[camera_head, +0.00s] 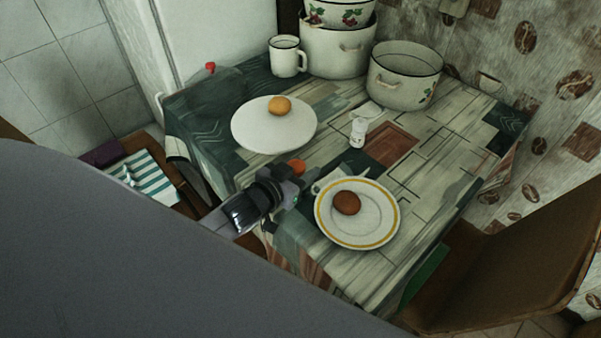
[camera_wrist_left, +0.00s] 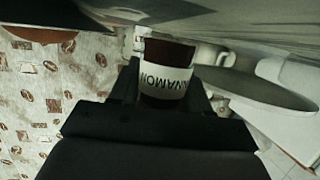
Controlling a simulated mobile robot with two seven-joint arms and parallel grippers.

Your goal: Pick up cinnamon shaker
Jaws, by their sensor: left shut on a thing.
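The cinnamon shaker shows in the left wrist view (camera_wrist_left: 166,80) as a dark brown jar with a white label, its lettering upside down. It sits between the dark fingers of my left gripper (camera_wrist_left: 165,98), which is shut on it. In the head view my left gripper (camera_head: 287,187) is at the table's near edge, left of the yellow-rimmed plate. An orange-red top (camera_head: 297,167) shows just beyond the fingers and looks like the shaker's cap; the rest is hidden. I cannot tell whether the shaker touches the table. My right gripper is not in view.
A yellow-rimmed plate (camera_head: 378,230) with a brown egg-like item (camera_head: 347,203) is close on the right. A white plate (camera_head: 250,135) lies behind. A small white shaker (camera_head: 358,132), a mug (camera_head: 286,58) and enamel pots (camera_head: 402,85) stand farther back. A wooden chair (camera_head: 510,265) is at right.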

